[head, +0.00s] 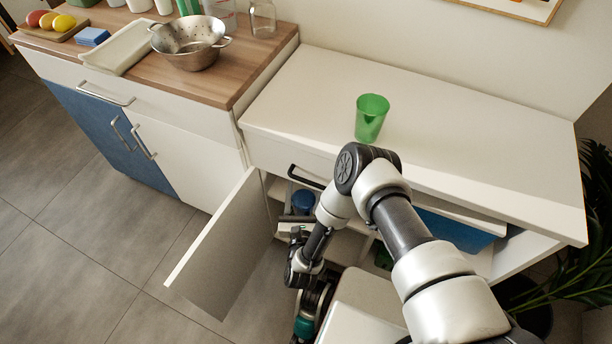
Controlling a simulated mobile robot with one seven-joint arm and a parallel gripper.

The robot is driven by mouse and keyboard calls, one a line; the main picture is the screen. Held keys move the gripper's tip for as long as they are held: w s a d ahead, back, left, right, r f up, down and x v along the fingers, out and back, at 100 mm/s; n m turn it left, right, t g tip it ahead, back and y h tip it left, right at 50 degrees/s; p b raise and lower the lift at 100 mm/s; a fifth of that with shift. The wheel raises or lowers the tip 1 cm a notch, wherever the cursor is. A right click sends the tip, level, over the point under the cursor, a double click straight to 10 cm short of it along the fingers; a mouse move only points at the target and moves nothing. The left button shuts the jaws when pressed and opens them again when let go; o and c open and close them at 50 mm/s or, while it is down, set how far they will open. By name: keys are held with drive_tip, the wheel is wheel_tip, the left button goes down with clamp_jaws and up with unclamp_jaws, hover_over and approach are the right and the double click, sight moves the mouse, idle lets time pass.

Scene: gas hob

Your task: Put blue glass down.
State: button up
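The blue glass (303,201) is low inside the open white cabinet, seen from above past the edge of the open door. My arm reaches down in front of the cabinet. My gripper (297,219) is at the near side of the blue glass, close to it or touching it. The lower part of the glass is hidden.
The cabinet door (222,248) stands open to the left of my gripper. A green glass (371,117) stands on the white countertop (470,118) above. A wooden counter (150,72) with a metal colander (190,43) is at the left. Plant leaves (590,225) are at the right.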

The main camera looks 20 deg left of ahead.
sight(303, 198)
drive_tip(key=w+a+f+b, duration=0.1)
drive_tip(key=w, duration=0.2)
drive_tip(key=w+a+f+b, duration=0.1)
drive_tip(key=w+a+b, duration=0.1)
drive_tip(key=w, duration=0.1)
drive_tip(key=w+a+f+b, duration=0.1)
drive_tip(key=w+b, duration=0.1)
drive_tip(key=w, duration=0.1)
drive_tip(key=shift+w+a+f, duration=0.1)
drive_tip(key=shift+w+a, duration=0.05)
drive_tip(key=shift+w, duration=0.25)
drive_tip(key=o, duration=1.3)
drive_tip(key=shift+f, duration=0.1)
drive_tip(key=shift+c, duration=0.2)
drive_tip(key=shift+s+d+p, duration=0.2)
drive_tip(key=shift+s+p, duration=0.1)
drive_tip(key=shift+p, duration=0.1)
drive_tip(key=p+v, duration=0.2)
drive_tip(key=v, duration=0.9)
drive_tip(key=shift+s+p, duration=0.2)
drive_tip(key=shift+p, duration=0.15)
